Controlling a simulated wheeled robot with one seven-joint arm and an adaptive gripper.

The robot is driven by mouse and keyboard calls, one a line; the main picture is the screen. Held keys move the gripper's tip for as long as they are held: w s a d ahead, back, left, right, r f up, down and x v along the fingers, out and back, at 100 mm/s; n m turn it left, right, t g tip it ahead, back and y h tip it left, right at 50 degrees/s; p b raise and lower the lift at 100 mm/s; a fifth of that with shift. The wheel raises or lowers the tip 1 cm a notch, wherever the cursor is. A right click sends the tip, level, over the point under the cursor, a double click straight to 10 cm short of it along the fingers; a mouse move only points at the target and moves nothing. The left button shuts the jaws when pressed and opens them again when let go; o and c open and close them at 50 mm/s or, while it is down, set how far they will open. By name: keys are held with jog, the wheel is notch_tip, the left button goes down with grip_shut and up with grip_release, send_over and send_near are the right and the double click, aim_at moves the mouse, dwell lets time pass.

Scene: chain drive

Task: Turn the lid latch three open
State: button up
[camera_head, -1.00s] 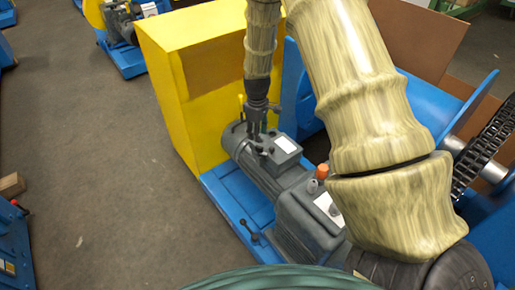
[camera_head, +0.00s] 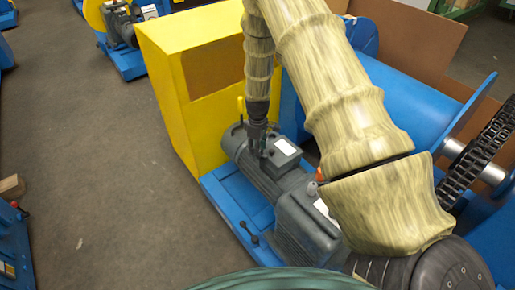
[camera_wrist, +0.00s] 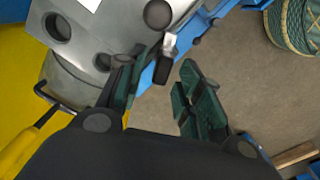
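A grey motor (camera_head: 247,167) carries a grey terminal box with a white-labelled lid (camera_head: 285,147). In the wrist view the grey box lid (camera_wrist: 116,22) fills the upper left. A small dark latch lever (camera_wrist: 163,70) with a silver part sticks out at the box edge; I cannot tell whether it is latch three. My gripper (camera_wrist: 158,82) is open with green-padded fingers spread. The lever shows between the fingertips, and contact is not clear. In the head view my gripper (camera_head: 259,142) points down beside the box lid, and its fingertips are hard to make out.
A yellow housing (camera_head: 180,75) stands behind the motor. A blue base (camera_head: 225,200) carries the motor. A black chain (camera_head: 470,165) and blue drum (camera_head: 405,110) are at the right. Floor at left is open.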

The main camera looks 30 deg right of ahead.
jog(key=shift+f, duration=0.4)
grip_shut()
jog(key=shift+w+d+m+p, duration=0.15)
jog(key=shift+m+p, duration=0.25)
jog(key=shift+m, duration=0.95)
jog(key=shift+s+d+m+p, duration=0.1)
jog(key=shift+m+p, duration=0.25)
jog(key=shift+m, duration=1)
